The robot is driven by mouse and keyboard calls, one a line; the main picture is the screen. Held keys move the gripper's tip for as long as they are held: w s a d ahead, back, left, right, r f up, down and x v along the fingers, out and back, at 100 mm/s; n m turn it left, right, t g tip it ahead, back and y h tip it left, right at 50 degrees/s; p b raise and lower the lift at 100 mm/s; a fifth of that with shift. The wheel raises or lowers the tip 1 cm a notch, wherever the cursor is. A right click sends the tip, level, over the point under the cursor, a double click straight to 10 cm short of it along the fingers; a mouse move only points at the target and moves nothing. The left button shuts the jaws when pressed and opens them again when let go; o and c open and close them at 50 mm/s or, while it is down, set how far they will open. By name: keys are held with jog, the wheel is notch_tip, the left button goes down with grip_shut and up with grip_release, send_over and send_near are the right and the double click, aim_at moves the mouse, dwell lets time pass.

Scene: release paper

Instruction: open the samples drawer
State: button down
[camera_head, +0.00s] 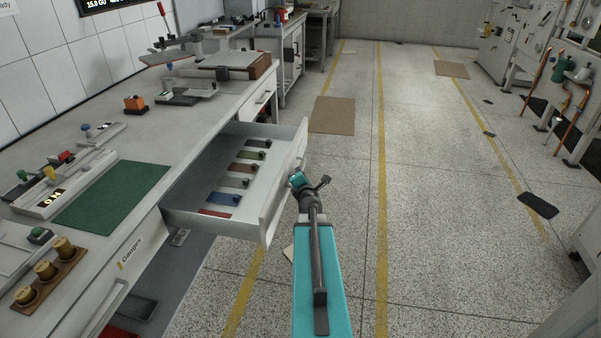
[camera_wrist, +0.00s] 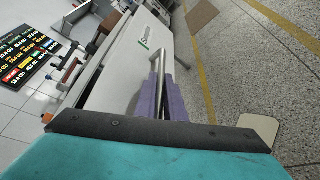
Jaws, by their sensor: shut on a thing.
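The samples drawer (camera_head: 285,190) stands pulled well out of the left workbench in the head view, with several coloured sample pieces lying inside. Its pale front (camera_wrist: 120,75), with a green-marked label, fills the middle of the wrist view. A silver bar handle (camera_wrist: 160,66) runs along that front. My gripper (camera_wrist: 159,97) has its purple fingers closed around the handle.
The gauges drawer (camera_head: 122,262) is shut at the near left. A green mat (camera_head: 110,195), a rack of brass pieces (camera_head: 47,272) and instruments lie on the bench (camera_head: 150,140). Open floor (camera_head: 430,200) with yellow lines stretches right. A dark mat (camera_head: 538,205) lies there.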

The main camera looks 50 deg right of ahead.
jog(key=shift+d+r, duration=0.1)
jog(key=shift+r, duration=0.05)
jog(key=c, duration=2.1)
grip_release()
jog(key=shift+w, duration=0.1)
jog(key=shift+p+v, duration=6.9)
jog(key=shift+p, duration=3.05)
